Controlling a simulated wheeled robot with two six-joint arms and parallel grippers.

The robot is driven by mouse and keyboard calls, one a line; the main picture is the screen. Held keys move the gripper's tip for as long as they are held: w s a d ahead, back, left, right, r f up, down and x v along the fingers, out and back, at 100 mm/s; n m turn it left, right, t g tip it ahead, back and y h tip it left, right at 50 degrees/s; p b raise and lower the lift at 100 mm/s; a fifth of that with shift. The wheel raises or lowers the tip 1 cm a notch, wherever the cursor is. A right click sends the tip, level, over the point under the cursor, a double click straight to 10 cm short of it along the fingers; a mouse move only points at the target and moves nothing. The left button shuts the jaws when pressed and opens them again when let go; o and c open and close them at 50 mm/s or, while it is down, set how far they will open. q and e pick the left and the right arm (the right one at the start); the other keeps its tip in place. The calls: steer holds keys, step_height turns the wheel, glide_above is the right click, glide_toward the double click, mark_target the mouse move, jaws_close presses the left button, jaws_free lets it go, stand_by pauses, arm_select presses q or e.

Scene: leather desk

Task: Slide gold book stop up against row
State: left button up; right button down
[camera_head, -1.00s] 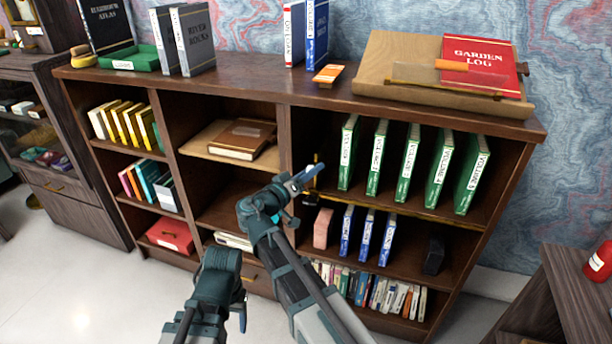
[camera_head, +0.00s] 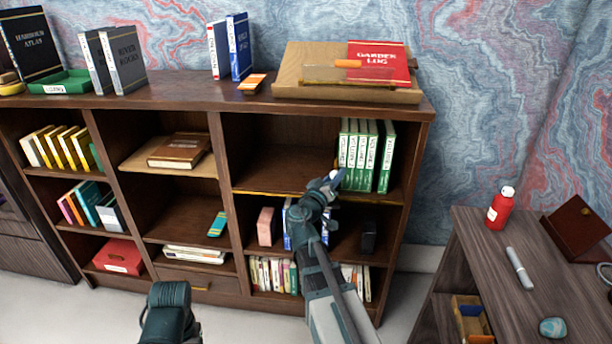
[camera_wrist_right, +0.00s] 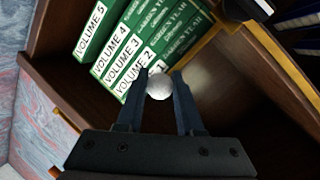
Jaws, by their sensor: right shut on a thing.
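In the right wrist view the green books (camera_wrist_right: 140,45) are at upper left, with labels for volumes 2 to 5 readable. My right gripper (camera_head: 334,180) is at the row's left end, near the shelf's front edge. In the wrist view its fingers (camera_wrist_right: 159,92) are shut on a pale round knob (camera_wrist_right: 159,86). The gold book stop's body is mostly hidden behind the gripper, and I cannot tell whether it touches the nearest book. My left gripper is not in view.
A gold strip (camera_head: 268,194) runs along the shelf's front edge. The shelf left of my right gripper is bare. Below are a pink block (camera_head: 266,226), blue books and a black block (camera_head: 369,237). A side table (camera_head: 480,260) stands at the right.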

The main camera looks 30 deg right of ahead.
mark_target(360, 153)
steer(key=s+d, duration=0.1)
steer(key=d, duration=0.1)
steer(key=s+d, duration=0.3)
steer(key=d, duration=0.1)
steer(key=shift+s+d, duration=0.15)
steer(key=shift+s, duration=0.05)
steer(key=c, duration=0.5)
jaws_free()
steer(key=shift+c, duration=0.2)
